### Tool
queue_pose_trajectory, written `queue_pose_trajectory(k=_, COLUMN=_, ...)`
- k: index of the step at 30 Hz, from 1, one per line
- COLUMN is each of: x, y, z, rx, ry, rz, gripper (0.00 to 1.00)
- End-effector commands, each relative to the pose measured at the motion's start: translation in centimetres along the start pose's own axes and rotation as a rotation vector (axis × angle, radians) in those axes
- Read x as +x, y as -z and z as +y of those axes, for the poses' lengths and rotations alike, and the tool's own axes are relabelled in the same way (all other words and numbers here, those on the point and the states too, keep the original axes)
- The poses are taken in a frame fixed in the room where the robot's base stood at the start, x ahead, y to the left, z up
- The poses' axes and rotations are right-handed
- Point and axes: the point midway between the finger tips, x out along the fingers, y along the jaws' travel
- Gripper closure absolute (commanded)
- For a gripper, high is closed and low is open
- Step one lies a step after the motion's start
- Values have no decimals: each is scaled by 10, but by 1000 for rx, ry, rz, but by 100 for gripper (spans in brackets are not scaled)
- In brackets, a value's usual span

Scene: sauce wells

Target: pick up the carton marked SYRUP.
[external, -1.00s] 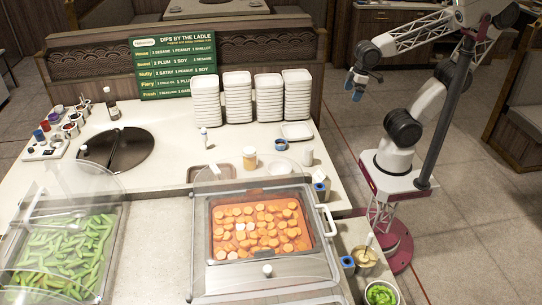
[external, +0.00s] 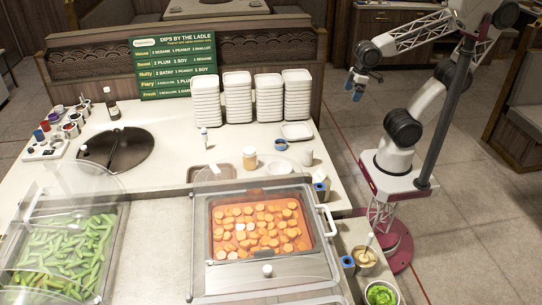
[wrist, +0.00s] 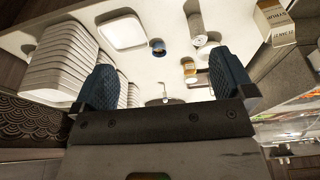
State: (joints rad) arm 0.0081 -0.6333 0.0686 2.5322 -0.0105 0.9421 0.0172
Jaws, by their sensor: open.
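My gripper (external: 357,82) is open and empty, high above the floor to the right of the counter in the external view. Its two dark blue fingers stand wide apart in the wrist view (wrist: 165,80). A cream and brown carton (wrist: 275,24) with upside-down lettering that seems to read SYRUP stands at the top right of the wrist view, near the counter's edge and beyond the right finger, clear of it. In the external view, a small carton-like item (external: 321,188) stands at the counter's right edge; its marking is too small to read.
Stacked white dishes (external: 239,97) stand at the back of the counter; they are near the left finger in the wrist view (wrist: 62,65). A clear-lidded food pan (external: 330,270) is in front.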

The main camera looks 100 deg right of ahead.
Motion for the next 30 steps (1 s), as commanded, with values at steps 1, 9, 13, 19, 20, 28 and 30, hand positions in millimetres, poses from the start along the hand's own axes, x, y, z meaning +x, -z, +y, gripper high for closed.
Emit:
queue_pose_trajectory(k=1, x=0, y=0, z=0, rx=0, ry=0, rz=0, gripper=0)
queue_pose_trajectory(k=9, x=0, y=0, z=0, rx=0, ry=0, rz=0, gripper=0)
queue_pose_trajectory(k=13, x=0, y=0, z=0, rx=0, ry=0, rz=0, gripper=0)
queue_pose_trajectory(k=19, x=0, y=0, z=0, rx=0, ry=0, rz=0, gripper=8)
queue_pose_trajectory(k=20, x=0, y=0, z=0, rx=0, ry=0, rz=0, gripper=8)
queue_pose_trajectory(k=28, x=3, y=2, z=1, rx=-43, ry=-25, rz=-1, gripper=8)
queue_pose_trajectory(k=30, x=6, y=4, z=2, rx=-86, ry=-48, rz=-2, gripper=8)
